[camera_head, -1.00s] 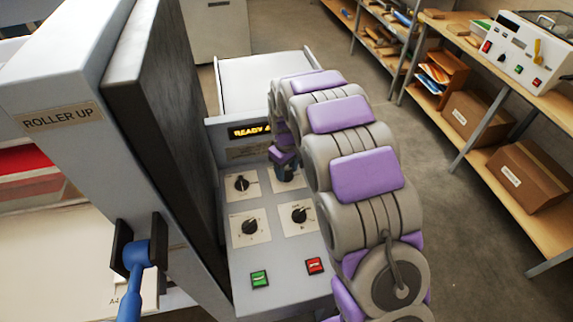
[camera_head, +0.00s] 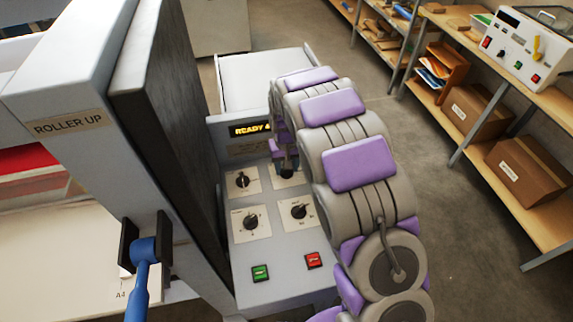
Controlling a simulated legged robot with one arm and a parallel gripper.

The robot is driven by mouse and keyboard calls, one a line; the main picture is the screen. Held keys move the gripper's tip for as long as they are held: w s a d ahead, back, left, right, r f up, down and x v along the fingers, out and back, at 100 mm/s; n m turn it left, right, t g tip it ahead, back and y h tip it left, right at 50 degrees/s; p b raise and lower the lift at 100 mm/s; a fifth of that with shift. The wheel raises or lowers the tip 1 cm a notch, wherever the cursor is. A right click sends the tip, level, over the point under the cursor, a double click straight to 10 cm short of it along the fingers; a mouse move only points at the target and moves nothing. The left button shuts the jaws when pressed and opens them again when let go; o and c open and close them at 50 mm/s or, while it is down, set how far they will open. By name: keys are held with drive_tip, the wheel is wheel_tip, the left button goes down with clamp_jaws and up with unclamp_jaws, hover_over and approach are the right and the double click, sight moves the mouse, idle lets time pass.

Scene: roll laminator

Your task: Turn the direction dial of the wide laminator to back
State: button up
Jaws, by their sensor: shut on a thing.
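The wide laminator's control panel (camera_head: 270,247) carries dials in two rows on white plates. The upper left dial (camera_head: 242,181), lower left dial (camera_head: 250,223) and lower right dial (camera_head: 299,211) are uncovered. My gripper (camera_head: 287,170) is down at the upper right dial (camera_head: 288,175), shut on its knob. My fingers and arm partly hide that knob, so its pointer cannot be seen. The dial labels are too small to read, so I cannot tell by print which is the direction dial. A lit display (camera_head: 250,129) above shows "READY" and a cut-off character.
A green button (camera_head: 260,273) and a red button (camera_head: 312,260) sit below the dials. A blue lever (camera_head: 142,270) and the tall "ROLLER UP" housing (camera_head: 68,125) stand on the left. Shelves with boxes (camera_head: 530,172) and a smaller machine (camera_head: 512,50) are at right.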

drive_tip(key=shift+w+r, duration=0.15)
drive_tip(key=o, duration=1.1)
drive_tip(key=shift+a, duration=0.1)
drive_tip(key=shift+c, duration=0.2)
wheel_tip(320, 180, up, 17)
drive_tip(key=p, duration=0.1)
drive_tip(key=shift+a, duration=0.1)
drive_tip(key=s+d+r+m+b, duration=0.1)
drive_tip(key=s+d, duration=0.4)
drive_tip(key=s, duration=0.4)
drive_tip(key=s+d+m+g+b, duration=0.1)
drive_tip(key=s+d, duration=0.4)
drive_tip(key=s, duration=0.4)
drive_tip(key=s+d+r+m+b, duration=0.1)
drive_tip(key=s+d+b, duration=0.1)
drive_tip(key=s+d, duration=0.45)
drive_tip(key=s+f, duration=0.2)
drive_tip(key=s, duration=0.5)
drive_tip(key=s+f+b, duration=0.1)
drive_tip(key=s+f, duration=0.1)
drive_tip(key=s, duration=0.6)
drive_tip(key=shift+s+f+g, duration=0.3)
drive_tip(key=shift+f+g, duration=0.1)
